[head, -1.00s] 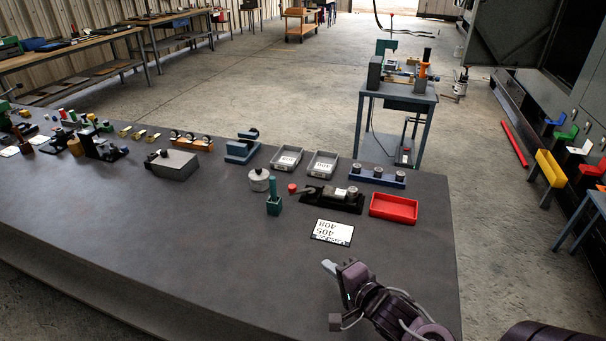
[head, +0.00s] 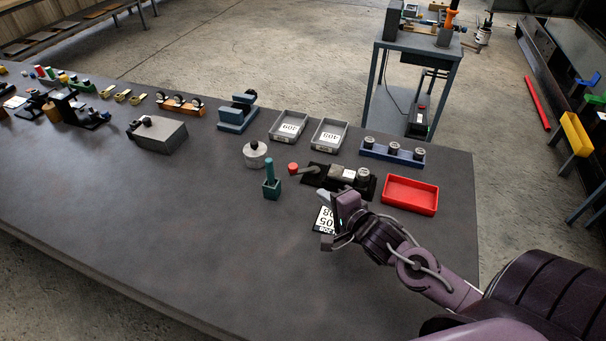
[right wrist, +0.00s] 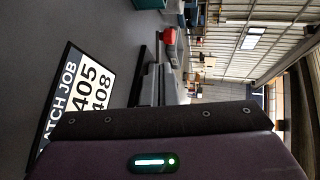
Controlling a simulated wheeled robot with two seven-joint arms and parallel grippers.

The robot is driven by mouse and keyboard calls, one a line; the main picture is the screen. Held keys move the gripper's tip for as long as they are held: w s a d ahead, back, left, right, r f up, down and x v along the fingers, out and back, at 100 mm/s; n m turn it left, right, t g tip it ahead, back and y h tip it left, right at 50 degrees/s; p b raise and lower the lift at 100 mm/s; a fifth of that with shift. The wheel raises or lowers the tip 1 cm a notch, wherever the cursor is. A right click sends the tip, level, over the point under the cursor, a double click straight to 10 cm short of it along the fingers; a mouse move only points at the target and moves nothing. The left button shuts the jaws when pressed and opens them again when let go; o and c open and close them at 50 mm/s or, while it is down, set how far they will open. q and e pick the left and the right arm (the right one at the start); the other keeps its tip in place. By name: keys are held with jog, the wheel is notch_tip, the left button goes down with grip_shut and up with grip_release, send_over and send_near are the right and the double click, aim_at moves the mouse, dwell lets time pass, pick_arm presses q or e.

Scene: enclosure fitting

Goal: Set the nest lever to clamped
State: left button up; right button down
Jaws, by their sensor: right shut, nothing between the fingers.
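The nest is a black base (head: 318,183) with a grey block (head: 342,174) on it, on the bench right of centre in the head view. Its lever shows as a red knob (head: 293,168) on a short arm pointing left. In the right wrist view the red knob (right wrist: 168,35) is near the top, beyond the grey nest parts. My right gripper (head: 322,196) is shut and empty, just in front of the nest and above the white job card (head: 323,220). Contact with the nest cannot be told. My left gripper is out of view.
A teal holder (head: 271,190) with an upright handle stands left of the nest, a round grey weight (head: 255,155) behind it. A red tray (head: 410,195) lies to the right. Two grey trays (head: 289,127) and a blue rack (head: 392,152) stand behind. The front left bench is clear.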

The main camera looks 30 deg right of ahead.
aim_at(293, 170)
jog(key=x, duration=0.3)
jog(key=p+x, duration=0.1)
jog(key=x, duration=0.3)
jog(key=r+x, duration=0.1)
jog(key=x, duration=0.2)
jog(key=shift+w+d, duration=0.1)
jog(key=shift+w, duration=0.3)
jog(key=shift+w+a+m+h, duration=0.25)
jog(key=shift+w+m+h, duration=0.05)
jog(key=shift+m+h, duration=0.45)
jog(key=shift+w+a+f+m+h, duration=0.15)
jog(key=shift+w+m+h, duration=0.2)
jog(key=shift+m+h, duration=0.4)
jog(key=shift+w+a+m+g+h, duration=0.1)
jog(key=shift+w+m+g+h, duration=0.2)
jog(key=shift+h, duration=0.3)
jog(key=shift+w+a+m+g+h, duration=0.1)
jog(key=shift+w+m+g+h, duration=0.1)
jog(key=shift+m+h, duration=0.3)
jog(key=shift+w+b, duration=0.25)
jog(key=shift+b, duration=0.05)
jog(key=shift+w+d, duration=0.1)
jog(key=shift+d, duration=0.05)
